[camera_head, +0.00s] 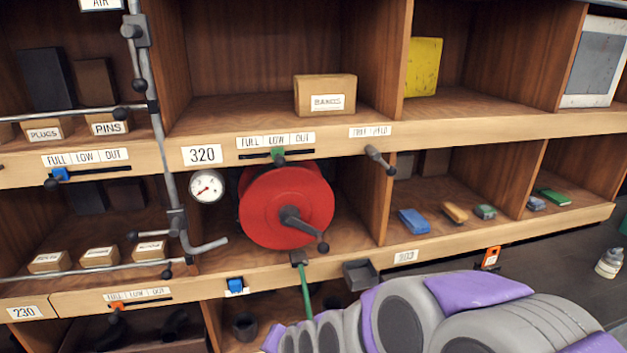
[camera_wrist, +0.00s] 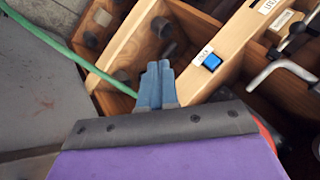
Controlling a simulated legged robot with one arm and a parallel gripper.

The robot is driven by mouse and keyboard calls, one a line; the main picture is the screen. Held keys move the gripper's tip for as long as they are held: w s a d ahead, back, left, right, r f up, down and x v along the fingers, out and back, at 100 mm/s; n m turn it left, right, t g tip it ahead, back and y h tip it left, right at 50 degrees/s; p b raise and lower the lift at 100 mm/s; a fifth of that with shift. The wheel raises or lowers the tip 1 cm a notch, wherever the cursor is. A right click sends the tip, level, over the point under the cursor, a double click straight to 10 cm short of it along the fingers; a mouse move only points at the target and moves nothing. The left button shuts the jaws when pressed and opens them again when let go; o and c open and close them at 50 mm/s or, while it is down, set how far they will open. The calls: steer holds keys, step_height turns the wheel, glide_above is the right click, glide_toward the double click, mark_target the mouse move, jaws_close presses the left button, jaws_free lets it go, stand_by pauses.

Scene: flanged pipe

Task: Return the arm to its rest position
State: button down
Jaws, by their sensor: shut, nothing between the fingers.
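My arm (camera_head: 420,315) shows as grey and purple links along the bottom of the head view, in front of the lower edge of the wooden shelf unit (camera_head: 480,241). My gripper is outside the head view. In the wrist view my gripper (camera_wrist: 157,68) shows as two blue-grey fingers closed together with nothing between them. I cannot tell the exact gap between the fingertips and the wood.
A red reel with a crank (camera_head: 268,207) sits in the middle bay beside a gauge (camera_head: 207,187). A grey pipe with levers (camera_head: 170,180) stands left of it. A green hose (camera_wrist: 50,45) runs near my gripper. A small grey tray (camera_head: 361,275) juts out above my arm.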

steer(key=s+d+r+n+g+h, duration=0.2)
steer(key=s+d+r+g, duration=0.1)
steer(key=s+d, duration=0.7)
steer(key=s+d+r+n+g+h, duration=0.1)
steer(key=s+d+r+g+h, duration=0.2)
steer(key=s+d, duration=0.8)
steer(key=s+g, duration=0.1)
steer(key=s, duration=0.4)
steer(key=shift+s+d+r+n+g, duration=0.2)
steer(key=shift+d+r+n+g, duration=0.1)
steer(key=shift+n+g, duration=0.1)
